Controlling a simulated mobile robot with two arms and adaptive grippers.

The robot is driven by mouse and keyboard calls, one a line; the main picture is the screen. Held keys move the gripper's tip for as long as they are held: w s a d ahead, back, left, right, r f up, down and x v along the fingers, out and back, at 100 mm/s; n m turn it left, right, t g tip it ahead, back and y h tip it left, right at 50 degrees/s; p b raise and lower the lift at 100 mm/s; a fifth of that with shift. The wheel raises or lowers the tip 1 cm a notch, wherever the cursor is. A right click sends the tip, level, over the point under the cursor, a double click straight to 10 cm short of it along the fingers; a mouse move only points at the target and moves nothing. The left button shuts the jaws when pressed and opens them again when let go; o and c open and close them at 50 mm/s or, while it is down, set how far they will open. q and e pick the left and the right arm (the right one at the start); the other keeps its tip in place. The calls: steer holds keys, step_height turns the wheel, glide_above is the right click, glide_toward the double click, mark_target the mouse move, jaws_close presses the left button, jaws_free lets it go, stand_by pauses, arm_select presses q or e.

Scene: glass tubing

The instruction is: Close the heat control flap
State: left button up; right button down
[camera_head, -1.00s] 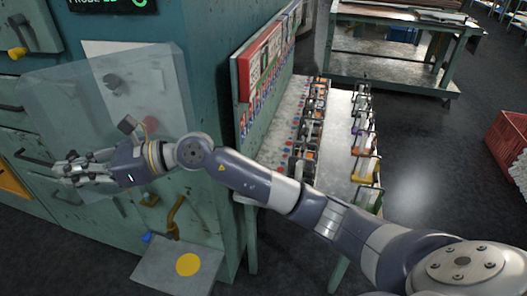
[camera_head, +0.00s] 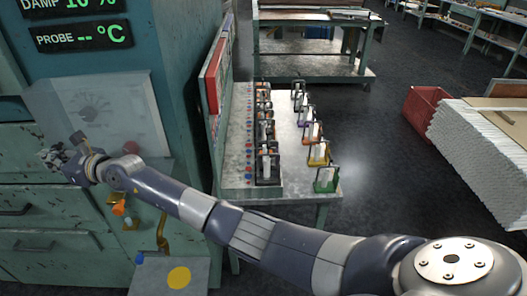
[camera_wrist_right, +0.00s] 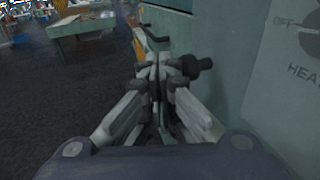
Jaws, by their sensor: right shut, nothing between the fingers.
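The heat control flap (camera_head: 125,105) is a clear, pale sheet on the front of the teal machine. It lies over the heat panel, and a grey dial shows through it; I cannot tell if it sits fully flush. In the right wrist view the heat panel (camera_wrist_right: 285,85) shows at the right with the letters "OFF" and "HEA". My right gripper (camera_head: 52,156) is at the panel's lower left, its fingers shut and empty. It also shows in the right wrist view (camera_wrist_right: 157,60), left of a dark knob (camera_wrist_right: 203,65). My left gripper is not in view.
A red knob (camera_head: 130,147) and an orange knob (camera_head: 120,207) are on the machine front. Drawers (camera_head: 48,252) lie below. A bench (camera_head: 236,170) with several clamped pieces stands to the right. A red crate (camera_head: 425,108) is on the floor farther right.

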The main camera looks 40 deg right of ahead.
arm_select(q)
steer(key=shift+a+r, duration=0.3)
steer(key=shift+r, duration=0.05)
arm_select(e)
steer(key=shift+w+m+t+h, duration=0.3)
steer(key=shift+w+m+h, duration=0.15)
steer(key=shift+w, duration=0.45)
